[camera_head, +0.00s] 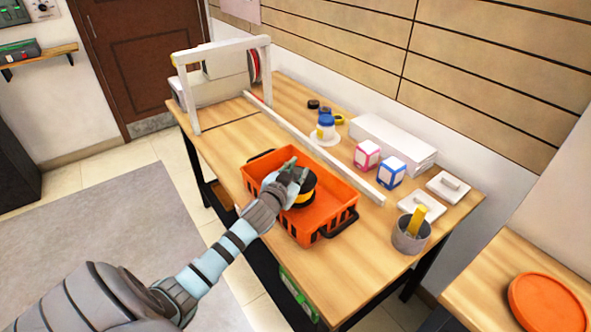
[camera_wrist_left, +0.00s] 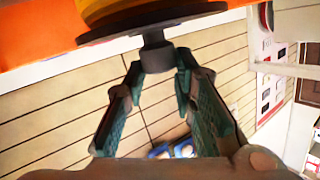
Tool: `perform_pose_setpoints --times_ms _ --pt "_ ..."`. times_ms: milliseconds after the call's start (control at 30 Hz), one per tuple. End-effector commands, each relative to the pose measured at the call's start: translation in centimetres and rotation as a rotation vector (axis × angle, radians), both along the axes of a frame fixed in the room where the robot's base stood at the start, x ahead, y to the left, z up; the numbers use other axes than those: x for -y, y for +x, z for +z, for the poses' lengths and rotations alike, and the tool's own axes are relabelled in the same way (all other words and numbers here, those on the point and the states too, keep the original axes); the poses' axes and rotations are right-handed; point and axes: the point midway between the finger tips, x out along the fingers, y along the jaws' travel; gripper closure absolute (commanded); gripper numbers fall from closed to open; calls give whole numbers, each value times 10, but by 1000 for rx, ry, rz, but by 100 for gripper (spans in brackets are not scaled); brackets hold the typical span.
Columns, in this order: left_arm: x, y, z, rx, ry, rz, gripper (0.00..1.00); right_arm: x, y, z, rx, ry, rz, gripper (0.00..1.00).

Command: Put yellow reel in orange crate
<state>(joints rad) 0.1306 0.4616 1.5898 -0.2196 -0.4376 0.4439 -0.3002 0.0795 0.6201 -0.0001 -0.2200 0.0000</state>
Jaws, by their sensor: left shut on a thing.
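The orange crate (camera_head: 328,212) with black handles sits on the wooden table. The yellow reel (camera_head: 308,188), with dark flanges, is over the crate's interior at its left part. My left gripper (camera_head: 290,172) is above the crate and shut on the reel. In the left wrist view the gripper's fingers (camera_wrist_left: 157,75) close around the dark knob of the reel (camera_wrist_left: 115,12), and the orange crate (camera_wrist_left: 40,40) fills the top left. I cannot tell whether the reel touches the crate floor. My right gripper is not in view.
The wooden table (camera_head: 228,150) carries a white rail behind the crate. Beyond it are a blue-topped jar (camera_head: 326,122), pink and blue boxes (camera_head: 391,171) and white packages. A grey cup (camera_head: 411,232) stands to the right of the crate. A white frame stands at the far left.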

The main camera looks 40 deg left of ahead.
Motion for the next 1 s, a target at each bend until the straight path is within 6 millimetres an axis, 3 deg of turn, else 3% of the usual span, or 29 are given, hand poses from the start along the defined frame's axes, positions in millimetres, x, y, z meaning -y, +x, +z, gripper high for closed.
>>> perform_pose_setpoints --times_ms 133,167,300,567,733,1000 --pt "0 0 -1 3 1 -1 100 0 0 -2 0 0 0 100" --pt "0 0 -2 0 0 0 74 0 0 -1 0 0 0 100" --pt "0 0 -2 0 0 0 55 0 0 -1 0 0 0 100" --pt "0 0 -1 0 0 0 55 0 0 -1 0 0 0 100" --pt "0 -3 15 -1 2 0 55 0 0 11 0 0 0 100" --pt "21 -76 25 -5 3 -3 55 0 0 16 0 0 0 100"
